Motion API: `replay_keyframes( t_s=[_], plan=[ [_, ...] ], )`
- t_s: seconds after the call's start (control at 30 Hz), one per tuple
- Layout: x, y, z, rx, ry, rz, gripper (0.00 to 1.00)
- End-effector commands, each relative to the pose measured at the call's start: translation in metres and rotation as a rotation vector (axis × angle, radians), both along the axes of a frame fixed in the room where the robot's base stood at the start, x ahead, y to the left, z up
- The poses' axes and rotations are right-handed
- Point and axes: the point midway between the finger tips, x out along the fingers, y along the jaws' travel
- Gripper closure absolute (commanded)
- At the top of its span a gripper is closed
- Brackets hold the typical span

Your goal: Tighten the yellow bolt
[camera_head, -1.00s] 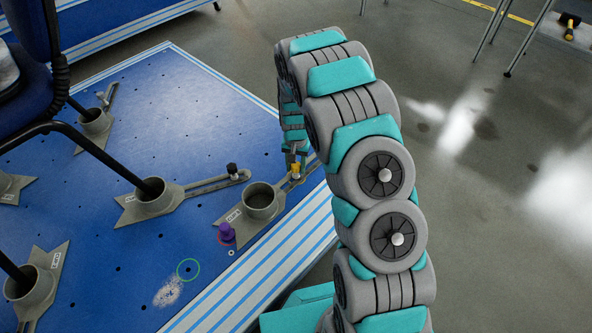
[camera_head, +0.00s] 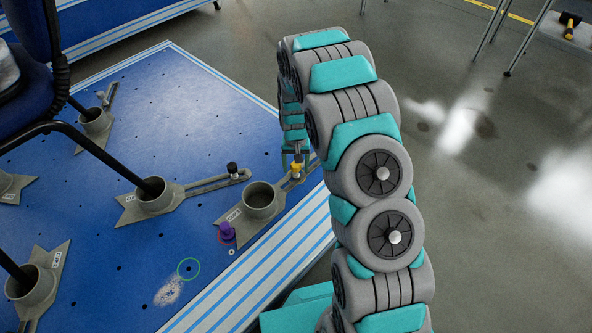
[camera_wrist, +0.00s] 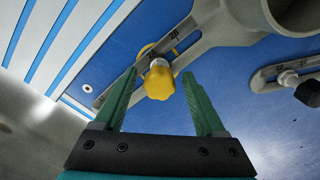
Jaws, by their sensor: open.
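The yellow bolt (camera_head: 296,168) has a knobbed head and sits in the slotted arm of a grey clamp bracket (camera_head: 259,199) on the blue platform. In the wrist view the bolt (camera_wrist: 159,82) lies between and just beyond the tips of my gripper (camera_wrist: 158,85). The green fingers are apart, one on each side of the bolt, with gaps to it. In the head view my gripper (camera_head: 294,155) is right at the bolt, partly hidden by my arm.
A purple knob (camera_head: 227,231) stands by a red ring near the bracket. Another bracket (camera_head: 152,197) with a black knob (camera_head: 232,168) holds a chair leg. A blue chair (camera_head: 28,90) stands at the left. Green ring (camera_head: 188,269) marks a hole.

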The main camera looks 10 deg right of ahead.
Motion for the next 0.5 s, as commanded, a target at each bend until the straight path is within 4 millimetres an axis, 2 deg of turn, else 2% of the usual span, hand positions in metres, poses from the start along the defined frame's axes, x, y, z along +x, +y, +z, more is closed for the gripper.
replay_keyframes(
  t_s=[0.1, 0.4, 0.5],
  plan=[
    [-0.0002, 0.0001, 0.0002, 0.0, 0.0, 0.084, 0.28],
    [-0.0001, -0.0001, 0.0001, 0.0, 0.0, 0.109, 0.28],
    [-0.0001, 0.0007, 0.0006, 0.001, 0.0, 0.2, 0.28]
  ],
)
